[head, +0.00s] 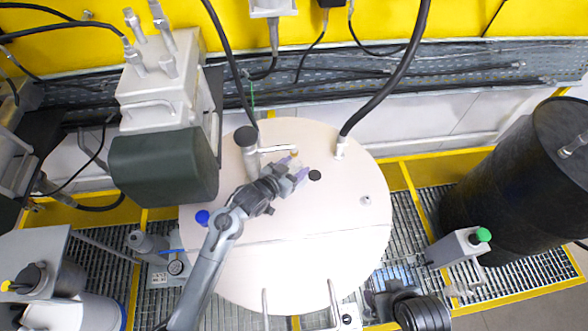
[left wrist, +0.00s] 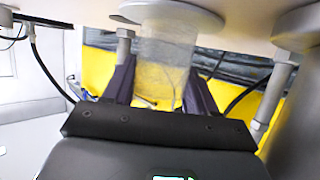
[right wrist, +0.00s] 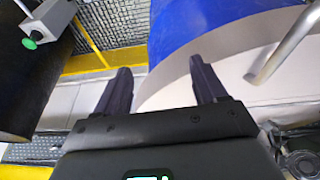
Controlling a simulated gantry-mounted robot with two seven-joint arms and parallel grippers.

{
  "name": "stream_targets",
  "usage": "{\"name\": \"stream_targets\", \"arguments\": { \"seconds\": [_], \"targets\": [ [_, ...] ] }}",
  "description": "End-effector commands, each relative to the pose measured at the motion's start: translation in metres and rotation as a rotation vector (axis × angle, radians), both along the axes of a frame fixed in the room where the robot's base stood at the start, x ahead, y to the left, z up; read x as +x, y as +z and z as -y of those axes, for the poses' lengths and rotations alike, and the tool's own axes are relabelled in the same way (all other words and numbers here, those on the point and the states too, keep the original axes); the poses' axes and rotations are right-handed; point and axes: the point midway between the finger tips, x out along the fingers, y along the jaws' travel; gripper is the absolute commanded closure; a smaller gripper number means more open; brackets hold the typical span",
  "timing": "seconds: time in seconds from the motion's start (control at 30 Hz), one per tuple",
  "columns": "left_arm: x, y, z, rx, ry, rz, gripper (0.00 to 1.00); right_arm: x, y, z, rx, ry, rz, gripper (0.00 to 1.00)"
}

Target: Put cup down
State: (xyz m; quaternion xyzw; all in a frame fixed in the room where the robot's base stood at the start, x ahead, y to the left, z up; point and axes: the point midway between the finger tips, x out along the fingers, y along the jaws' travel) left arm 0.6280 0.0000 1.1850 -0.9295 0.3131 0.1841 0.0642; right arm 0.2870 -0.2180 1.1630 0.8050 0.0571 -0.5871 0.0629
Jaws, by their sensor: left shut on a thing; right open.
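A clear, see-through cup (left wrist: 165,60) is between the fingers of my left gripper (left wrist: 160,85) in the left wrist view. The gripper is shut on it. In the head view my left gripper (head: 297,176) is over the middle of the pale round drum lid (head: 300,270), and the cup barely shows there. In the left wrist view the cup's far end lies against or just before a pale round disc (left wrist: 170,15); I cannot tell whether they touch. My right gripper (right wrist: 162,88) is open and empty beside the drum's blue and white side.
A lid pipe with a lever handle (head: 275,149) stands close behind my left gripper. Hoses (head: 385,85) rise from the lid. A dark green motor (head: 165,165) is at left. The lid's front is mostly clear.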

Motion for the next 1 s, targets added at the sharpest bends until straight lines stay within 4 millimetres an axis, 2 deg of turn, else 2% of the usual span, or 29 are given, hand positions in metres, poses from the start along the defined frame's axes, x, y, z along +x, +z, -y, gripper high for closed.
{"name": "stream_targets", "arguments": {
  "seconds": [0.3, 0.33, 0.5, 0.87, 1.0],
  "targets": [
    [0.0, -0.003, 0.0, 0.0, 0.0, 0.0, 0.76, 0.0, 0.0, -0.001, 0.006, -0.003, 0.002, 0.29],
    [0.0, -0.003, 0.0, 0.0, 0.0, 0.0, 0.42, 0.0, 0.001, -0.001, 0.006, -0.003, 0.002, 0.29],
    [0.0, -0.002, 0.0, 0.0, 0.0, 0.0, 0.18, 0.0, 0.001, -0.001, 0.006, -0.003, 0.002, 0.29],
    [0.0, 0.002, 0.0, -0.001, 0.0, 0.001, 0.18, 0.0, 0.003, 0.0, -0.002, 0.001, 0.002, 0.29],
    [-0.006, 0.008, -0.005, 0.001, 0.001, -0.001, 0.18, 0.0, 0.014, 0.001, -0.005, 0.004, 0.002, 0.29]
  ]
}}
